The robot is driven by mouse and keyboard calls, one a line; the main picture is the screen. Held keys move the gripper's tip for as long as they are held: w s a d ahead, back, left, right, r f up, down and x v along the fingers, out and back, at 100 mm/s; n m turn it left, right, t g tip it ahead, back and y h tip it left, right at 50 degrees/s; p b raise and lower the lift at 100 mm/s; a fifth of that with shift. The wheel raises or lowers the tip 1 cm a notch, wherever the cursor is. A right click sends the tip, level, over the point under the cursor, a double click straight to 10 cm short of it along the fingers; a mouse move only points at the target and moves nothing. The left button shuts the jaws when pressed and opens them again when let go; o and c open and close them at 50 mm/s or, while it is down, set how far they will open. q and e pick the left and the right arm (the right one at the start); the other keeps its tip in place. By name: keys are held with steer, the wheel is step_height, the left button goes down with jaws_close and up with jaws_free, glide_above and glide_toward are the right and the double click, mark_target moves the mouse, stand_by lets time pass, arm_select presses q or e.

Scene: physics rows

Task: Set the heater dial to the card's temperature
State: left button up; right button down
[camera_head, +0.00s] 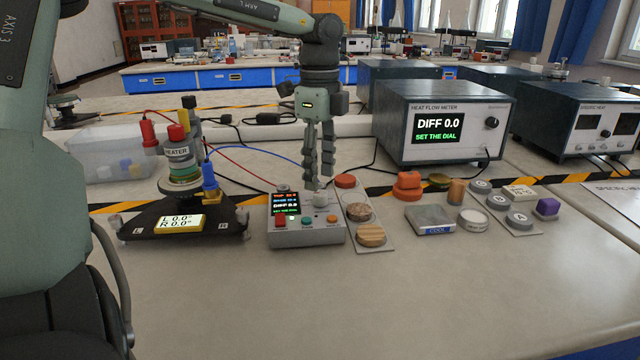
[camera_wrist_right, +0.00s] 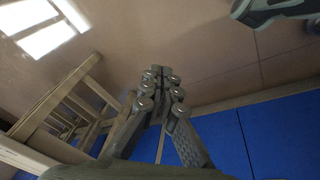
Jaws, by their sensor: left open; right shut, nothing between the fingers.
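The heater stack (camera_head: 182,165), labelled HEATER, stands on a black balance base (camera_head: 180,232) showing L 0.0 and R 0.0. My right gripper (camera_wrist_right: 165,85) is shut and empty, away from the bench objects, in the right wrist view.
The heat flow meter (camera_head: 440,122) behind reads DIFF 0.0, SET THE DIAL. A tray of discs (camera_head: 372,213), a metal block (camera_head: 430,218) and grey weights (camera_head: 518,219) lie right of the box. A clear bin (camera_head: 115,155) stands left. The front bench is clear.

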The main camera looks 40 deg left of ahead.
mark_target(320, 192)
arm_select(q)
steer(key=shift+f, duration=1.95)
jaws_close()
